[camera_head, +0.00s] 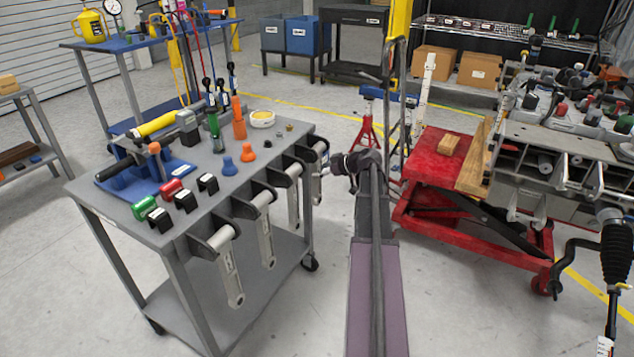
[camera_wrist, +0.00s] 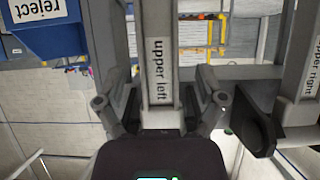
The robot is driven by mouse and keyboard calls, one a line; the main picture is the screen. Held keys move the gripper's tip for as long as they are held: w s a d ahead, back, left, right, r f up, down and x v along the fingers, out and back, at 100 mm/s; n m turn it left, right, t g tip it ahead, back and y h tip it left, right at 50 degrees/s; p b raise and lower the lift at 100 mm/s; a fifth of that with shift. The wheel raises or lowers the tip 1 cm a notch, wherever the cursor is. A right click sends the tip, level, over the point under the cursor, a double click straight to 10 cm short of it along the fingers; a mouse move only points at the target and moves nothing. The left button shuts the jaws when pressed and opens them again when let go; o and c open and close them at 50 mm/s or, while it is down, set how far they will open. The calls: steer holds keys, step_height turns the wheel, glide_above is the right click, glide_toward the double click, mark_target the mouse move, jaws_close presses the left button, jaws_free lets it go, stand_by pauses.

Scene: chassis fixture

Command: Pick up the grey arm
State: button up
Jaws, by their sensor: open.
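Several grey arms hang from black holders along the right edge of the grey cart, including a near one (camera_head: 231,272), a second (camera_head: 266,240) and a third (camera_head: 294,200). The farthest grey arm (camera_head: 317,180) is beside my gripper (camera_head: 335,164), which reaches in from the right. In the wrist view, a grey arm labelled "upper left" (camera_wrist: 158,65) stands between the two fingers of my gripper (camera_wrist: 160,101). The fingers are open, one on each side of it; I cannot tell whether either touches. A grey arm labelled "upper right" (camera_wrist: 306,75) stands to the right.
The cart top (camera_head: 105,195) holds coloured clamps, bottles and a yellow-black tool. A red lift table (camera_head: 428,165) with wooden blocks and the chassis stands to the right. A black holder (camera_wrist: 255,125) is close right of the fingers. A blue "reject" bin (camera_wrist: 45,35) lies beyond.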

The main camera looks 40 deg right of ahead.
mark_target(320, 161)
steer(key=shift+b+x, duration=0.3)
steer(key=shift+x, duration=0.7)
jaws_close()
steer(key=shift+r+p, duration=0.25)
steer(key=shift+p, duration=0.05)
step_height(320, 161, up, 3)
steer(key=p, duration=0.3)
steer(key=shift+r, duration=0.1)
steer(key=s+d, duration=0.3)
steer(key=s, duration=0.5)
steer(key=s+d, duration=0.4)
steer(key=s, duration=0.4)
steer(key=shift+s, duration=0.3)
steer(key=shift+s, duration=0.1)
